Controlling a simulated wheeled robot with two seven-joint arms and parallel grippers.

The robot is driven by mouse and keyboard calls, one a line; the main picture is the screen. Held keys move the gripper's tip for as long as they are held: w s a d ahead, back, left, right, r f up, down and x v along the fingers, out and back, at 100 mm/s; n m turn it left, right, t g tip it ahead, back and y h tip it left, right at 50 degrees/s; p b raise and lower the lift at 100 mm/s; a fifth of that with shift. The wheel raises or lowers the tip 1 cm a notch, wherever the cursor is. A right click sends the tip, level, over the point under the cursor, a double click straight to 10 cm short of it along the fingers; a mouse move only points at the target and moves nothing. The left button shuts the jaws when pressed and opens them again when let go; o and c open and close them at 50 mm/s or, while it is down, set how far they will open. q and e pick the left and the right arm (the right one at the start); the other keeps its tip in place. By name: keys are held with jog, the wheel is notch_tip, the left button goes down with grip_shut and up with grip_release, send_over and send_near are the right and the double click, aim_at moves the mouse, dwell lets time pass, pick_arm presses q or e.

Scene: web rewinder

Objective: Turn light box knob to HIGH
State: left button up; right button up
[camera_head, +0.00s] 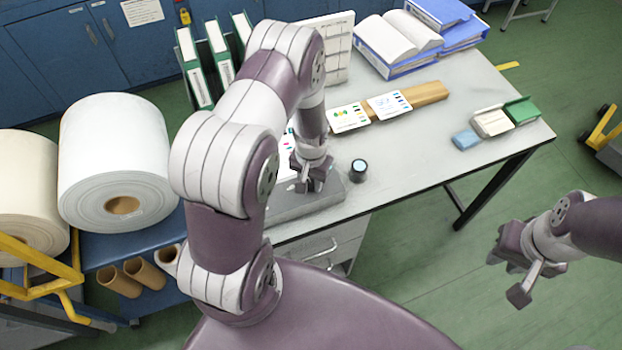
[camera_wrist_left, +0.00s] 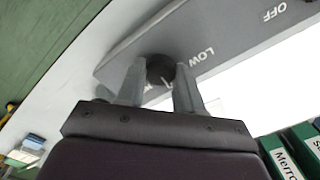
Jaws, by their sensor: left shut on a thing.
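The grey light box (camera_head: 285,208) lies on the table's near left part, mostly behind my left arm. In the left wrist view its grey front strip (camera_wrist_left: 225,32) carries the labels OFF and LOW, beside a bright white panel. The dark round knob (camera_wrist_left: 160,68) sits near the strip's end, close to LOW. My left gripper (camera_wrist_left: 160,88) has a finger on each side of the knob and is shut on it. Any HIGH label and the knob's pointer are not clearly readable. My right gripper (camera_head: 512,274) is open and empty, off the table at the right.
A small dark cylinder (camera_head: 358,171) stands just right of the light box. The table's right middle (camera_head: 410,160) is clear.

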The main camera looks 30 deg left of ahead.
aim_at(311, 183)
pick_arm(q)
jog(key=m, duration=1.1)
jog(key=shift+b, duration=0.4)
jog(key=shift+m, duration=0.4)
jog(key=o, duration=1)
jog(key=shift+o, duration=0.2)
notch_tip(311, 183, up, 13)
jog(key=b, duration=0.2)
jog(key=shift+f, duration=0.15)
